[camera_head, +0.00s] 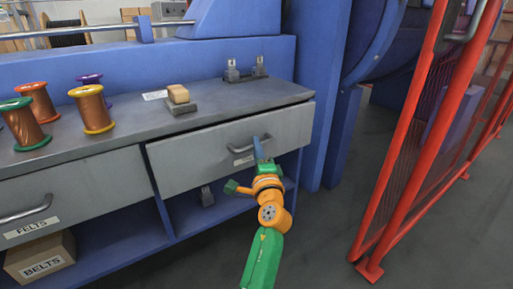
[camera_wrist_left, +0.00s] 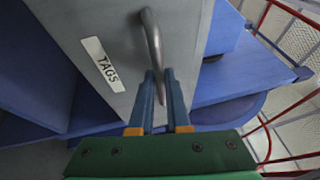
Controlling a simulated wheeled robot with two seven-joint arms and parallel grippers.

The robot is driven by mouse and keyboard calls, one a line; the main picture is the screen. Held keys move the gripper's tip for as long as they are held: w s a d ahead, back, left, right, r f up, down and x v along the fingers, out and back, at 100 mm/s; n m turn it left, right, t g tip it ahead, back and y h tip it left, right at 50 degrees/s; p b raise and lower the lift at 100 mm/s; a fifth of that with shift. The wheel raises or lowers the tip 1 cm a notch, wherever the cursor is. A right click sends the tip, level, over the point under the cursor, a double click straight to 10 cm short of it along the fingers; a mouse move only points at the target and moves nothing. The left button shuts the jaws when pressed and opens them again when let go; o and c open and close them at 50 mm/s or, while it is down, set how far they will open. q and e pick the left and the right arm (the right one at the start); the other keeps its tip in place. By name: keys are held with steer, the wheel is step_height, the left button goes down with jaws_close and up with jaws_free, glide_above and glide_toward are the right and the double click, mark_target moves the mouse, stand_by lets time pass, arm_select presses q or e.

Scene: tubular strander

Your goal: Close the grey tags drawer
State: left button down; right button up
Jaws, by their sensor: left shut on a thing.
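The grey tags drawer (camera_head: 205,155) is under the right part of the grey worktop. Its front stands a little out from the bench, with a dark gap along its top and left edge. My left gripper (camera_head: 262,150) is at the drawer's handle, right of the middle of its front. In the left wrist view the gripper (camera_wrist_left: 161,100) is shut on the curved grey handle (camera_wrist_left: 153,40), whose lower end lies between the blue fingers. The TAGS label (camera_wrist_left: 102,65) is to the left of the handle. My right gripper is not in view.
The felts drawer (camera_head: 90,190) is at the left, above a belts box (camera_head: 40,256). Several wire spools (camera_head: 92,109) and a tan block on a grey base (camera_head: 179,95) stand on the worktop (camera_head: 130,120). A red mesh fence (camera_head: 420,130) rises at the right, with bare floor before it.

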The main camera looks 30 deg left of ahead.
arm_select(q)
steer(key=shift+r, duration=0.1)
stand_by(0.5)
steer(key=shift+w+a, duration=0.15)
steer(key=shift+a, duration=0.2)
steer(key=shift+w+a, duration=0.25)
steer(key=shift+a, duration=0.35)
steer(key=shift+w+a, duration=0.25)
steer(key=shift+a, duration=0.35)
steer(key=shift+w+a+r, duration=0.1)
steer(key=shift+a+r, duration=0.05)
steer(key=shift+a, duration=0.05)
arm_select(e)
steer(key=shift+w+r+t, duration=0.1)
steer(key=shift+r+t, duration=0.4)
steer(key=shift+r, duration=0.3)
arm_select(q)
steer(key=c, duration=1.2)
jaws_free()
steer(key=shift+a, duration=0.1)
steer(key=shift+o, duration=0.2)
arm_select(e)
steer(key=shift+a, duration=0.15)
